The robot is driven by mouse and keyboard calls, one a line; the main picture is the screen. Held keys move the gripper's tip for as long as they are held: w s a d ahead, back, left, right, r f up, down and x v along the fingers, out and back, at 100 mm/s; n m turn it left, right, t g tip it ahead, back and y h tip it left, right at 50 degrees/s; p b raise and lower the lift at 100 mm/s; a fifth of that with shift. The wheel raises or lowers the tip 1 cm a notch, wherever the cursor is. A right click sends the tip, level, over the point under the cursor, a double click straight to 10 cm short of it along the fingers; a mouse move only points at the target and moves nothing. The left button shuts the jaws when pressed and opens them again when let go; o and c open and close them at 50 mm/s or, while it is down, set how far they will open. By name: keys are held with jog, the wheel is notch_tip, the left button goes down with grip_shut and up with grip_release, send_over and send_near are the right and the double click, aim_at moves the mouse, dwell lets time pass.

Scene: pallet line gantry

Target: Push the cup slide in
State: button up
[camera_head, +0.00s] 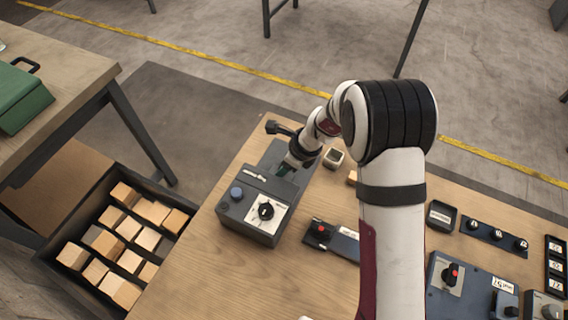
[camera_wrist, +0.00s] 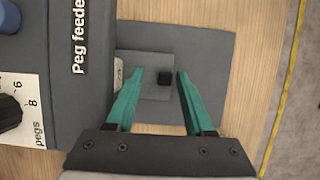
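The peg feeder (camera_head: 255,205) is a dark grey box with a blue button and a black dial, on the wooden table. In the wrist view its labelled top (camera_wrist: 80,90) fills the left side. Beside it lies a flat grey plate (camera_wrist: 210,45) with a smaller grey square piece (camera_wrist: 150,62) bearing a small black knob (camera_wrist: 164,76). This piece looks like the cup slide, but I cannot be sure. My gripper (camera_wrist: 160,73) is open, its green fingers apart on either side of the knob. In the head view my gripper (camera_head: 284,168) is small and partly hidden at the feeder's far end.
A dark crate of wooden blocks (camera_head: 68,222) stands left of the table. A small box with a red-marked knob (camera_head: 320,231) sits right of the feeder. More control boxes (camera_head: 450,292) fill the table's right side. Bare wood (camera_head: 235,278) shows in front of the feeder.

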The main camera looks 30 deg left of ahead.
jog(key=shift+r, duration=0.1)
jog(key=shift+w+d+r, duration=0.1)
jog(key=shift+d+r, duration=0.05)
jog(key=shift+r, duration=0.2)
jog(key=v, duration=1.5)
